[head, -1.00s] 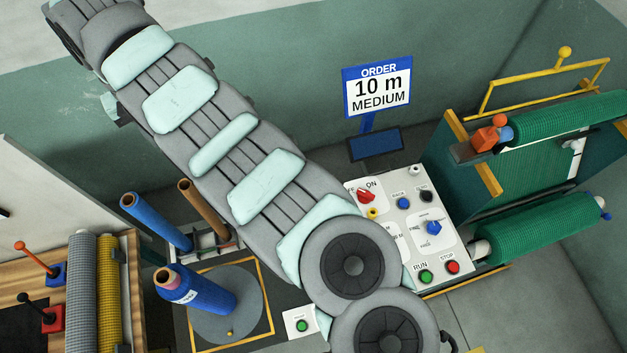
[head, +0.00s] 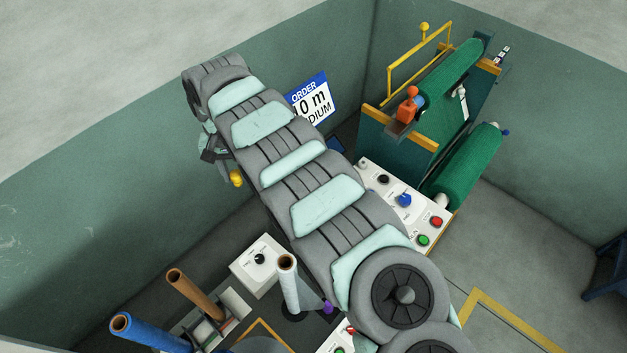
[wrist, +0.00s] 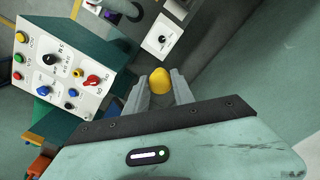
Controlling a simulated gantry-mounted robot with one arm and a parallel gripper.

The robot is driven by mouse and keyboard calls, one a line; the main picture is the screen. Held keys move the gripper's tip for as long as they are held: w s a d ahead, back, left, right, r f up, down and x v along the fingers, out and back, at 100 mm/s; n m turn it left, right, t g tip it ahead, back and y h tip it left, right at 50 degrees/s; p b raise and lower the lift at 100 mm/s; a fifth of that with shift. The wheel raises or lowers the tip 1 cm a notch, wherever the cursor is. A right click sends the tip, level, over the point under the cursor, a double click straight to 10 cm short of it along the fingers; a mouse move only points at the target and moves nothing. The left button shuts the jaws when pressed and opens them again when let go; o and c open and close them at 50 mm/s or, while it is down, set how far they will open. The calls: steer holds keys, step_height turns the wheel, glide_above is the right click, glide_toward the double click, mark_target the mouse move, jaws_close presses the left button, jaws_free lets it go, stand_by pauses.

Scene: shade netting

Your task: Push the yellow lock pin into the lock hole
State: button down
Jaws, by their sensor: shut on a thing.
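My gripper (wrist: 160,92) is shut on a yellow, round-headed piece, which looks like the yellow lock pin (wrist: 160,79). Its rounded yellow end shows between the two grey fingers in the wrist view. In the head view my gripper (head: 222,160) hangs at the left of my arm, in front of the green wall, with the yellow lock pin (head: 236,178) at its lower end. The pin appears held in the air, clear of other things. I cannot make out the lock hole in either view.
A white box with a black knob (head: 259,259) stands below my gripper, beside an upright white tube (head: 289,285). A blue roll (head: 145,332) and a brown tube (head: 193,290) stand lower left. My arm partly covers the control panel (head: 432,212) and order sign (head: 320,97).

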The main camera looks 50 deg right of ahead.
steer(key=s+d+f+m+b, duration=0.1)
steer(key=s+d+f+m, duration=0.2)
steer(key=s+d+f, duration=0.2)
steer(key=s+d+f+m+b, duration=0.1)
steer(key=s+d+f+m, duration=0.2)
steer(key=s+d, duration=0.7)
steer(key=s+d+f+m+b, duration=0.1)
steer(key=s+d+f+m, duration=0.2)
steer(key=s+d+f, duration=0.3)
steer(key=shift+s+d+f, duration=0.4)
steer(key=shift+s+d, duration=0.6)
steer(key=shift+s, duration=0.15)
steer(key=shift+a+f+b, duration=0.1)
steer(key=shift+f+b, duration=1.05)
steer(key=shift+f, duration=0.8)
steer(key=shift+f+b, duration=0.95)
steer(key=shift+f, duration=0.45)
steer(key=shift+f, duration=0.25)
steer(key=c, duration=1)
jaws_free()
